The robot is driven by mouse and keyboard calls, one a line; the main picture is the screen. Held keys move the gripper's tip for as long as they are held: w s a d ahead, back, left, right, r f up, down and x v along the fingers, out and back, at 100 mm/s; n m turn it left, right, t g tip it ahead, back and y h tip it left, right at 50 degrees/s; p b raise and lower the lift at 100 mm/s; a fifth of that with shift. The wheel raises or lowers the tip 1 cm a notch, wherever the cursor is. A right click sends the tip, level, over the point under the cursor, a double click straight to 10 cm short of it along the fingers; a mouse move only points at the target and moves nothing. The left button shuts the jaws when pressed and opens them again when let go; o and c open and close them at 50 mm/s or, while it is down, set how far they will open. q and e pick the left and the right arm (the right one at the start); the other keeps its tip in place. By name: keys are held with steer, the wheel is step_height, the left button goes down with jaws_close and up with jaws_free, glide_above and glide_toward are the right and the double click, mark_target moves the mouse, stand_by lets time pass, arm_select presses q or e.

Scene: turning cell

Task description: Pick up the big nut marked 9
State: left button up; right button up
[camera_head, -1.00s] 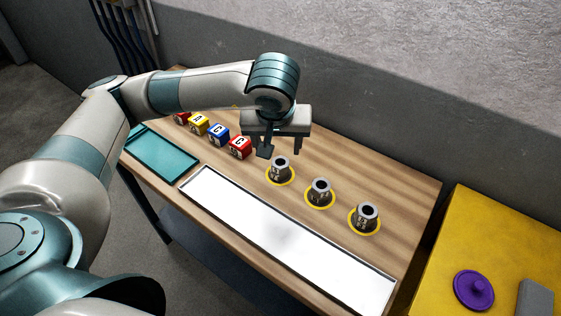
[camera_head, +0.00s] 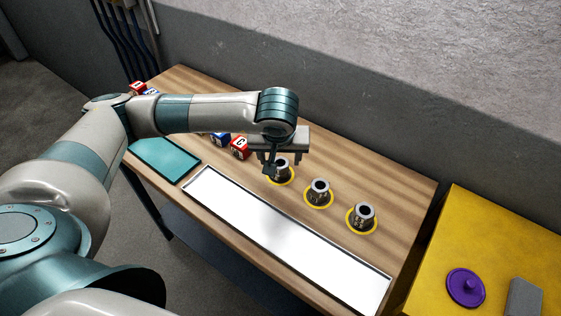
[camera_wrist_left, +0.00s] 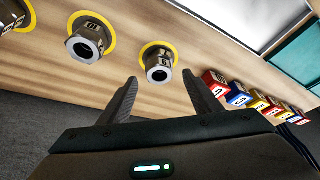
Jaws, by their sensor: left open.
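Three grey metal nuts stand on yellow rings on the wooden table. The leftmost nut (camera_head: 282,170) is partly hidden by my left gripper (camera_head: 286,164) in the head view. The middle nut (camera_head: 319,190) and the right nut (camera_head: 364,214) show clearly. My left gripper is open and empty, with its fingers close to the leftmost nut. In the left wrist view that nut (camera_wrist_left: 159,64) lies ahead of the gap between the fingertips (camera_wrist_left: 160,86). Its mark is too small to read surely. The middle nut (camera_wrist_left: 86,43) there seems marked 10. My right gripper is not in view.
A long white tray (camera_head: 285,238) lies along the table's front, with a teal tray (camera_head: 165,163) to its left. Lettered blocks, such as a red one (camera_head: 240,148), stand left of the nuts. A yellow surface (camera_head: 490,235) at right holds a purple lid (camera_head: 466,287).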

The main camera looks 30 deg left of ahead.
mark_target(280, 163)
arm_select(q)
steer(key=shift+p+x, duration=0.5)
steer(key=shift+x, duration=1.05)
steer(key=c, duration=1.3)
